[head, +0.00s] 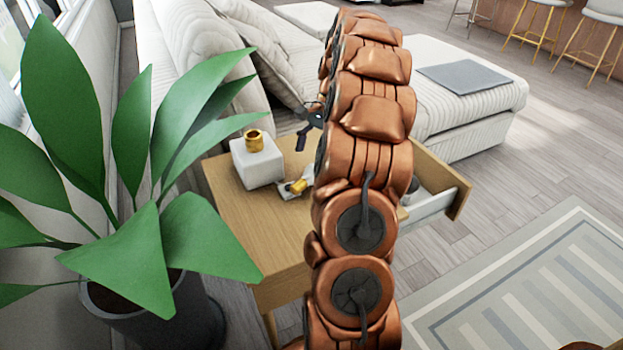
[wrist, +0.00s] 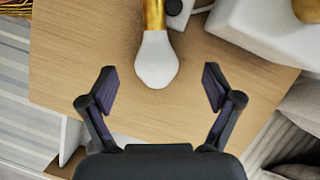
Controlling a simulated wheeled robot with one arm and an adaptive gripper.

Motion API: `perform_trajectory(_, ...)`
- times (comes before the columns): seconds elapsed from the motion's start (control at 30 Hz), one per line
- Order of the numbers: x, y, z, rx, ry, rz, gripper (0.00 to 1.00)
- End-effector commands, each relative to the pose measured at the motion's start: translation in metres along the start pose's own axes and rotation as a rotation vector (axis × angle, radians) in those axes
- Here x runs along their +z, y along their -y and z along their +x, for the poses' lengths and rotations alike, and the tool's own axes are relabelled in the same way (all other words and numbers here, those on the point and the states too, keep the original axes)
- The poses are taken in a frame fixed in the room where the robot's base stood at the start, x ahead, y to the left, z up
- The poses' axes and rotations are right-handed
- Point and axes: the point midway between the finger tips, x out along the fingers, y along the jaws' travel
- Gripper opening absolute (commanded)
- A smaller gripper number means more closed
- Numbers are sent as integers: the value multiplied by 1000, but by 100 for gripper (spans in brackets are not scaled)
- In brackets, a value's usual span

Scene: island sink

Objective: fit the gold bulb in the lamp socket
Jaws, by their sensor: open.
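The bulb (wrist: 156,60) lies on the wooden table, with a white glass end toward my gripper and a gold stem pointing away. Its gold part (head: 301,186) shows in the head view, partly hidden by my arm. The lamp is a white block (head: 257,167) with a gold socket (head: 254,141) on top, left of the bulb in the head view; its block (wrist: 270,28) shows at upper right in the wrist view. My gripper (wrist: 159,76) is open and empty, its fingertips on either side of the bulb's glass end in the picture; the height gap is unclear.
A small white object with a dark knob (wrist: 174,7) lies beside the bulb's gold end. The table (head: 240,210) has an open drawer (head: 436,203) on the right. A large potted plant (head: 120,255) stands at left, and a white sofa (head: 455,110) is behind.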

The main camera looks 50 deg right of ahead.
Motion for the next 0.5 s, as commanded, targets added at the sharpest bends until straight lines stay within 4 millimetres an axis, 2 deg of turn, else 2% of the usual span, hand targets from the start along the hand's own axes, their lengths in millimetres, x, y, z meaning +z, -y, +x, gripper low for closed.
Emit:
perform_trajectory(0.27,-1,-3,20,3,4,0,90)
perform_trajectory(0.5,-6,-6,51,3,4,-1,90)
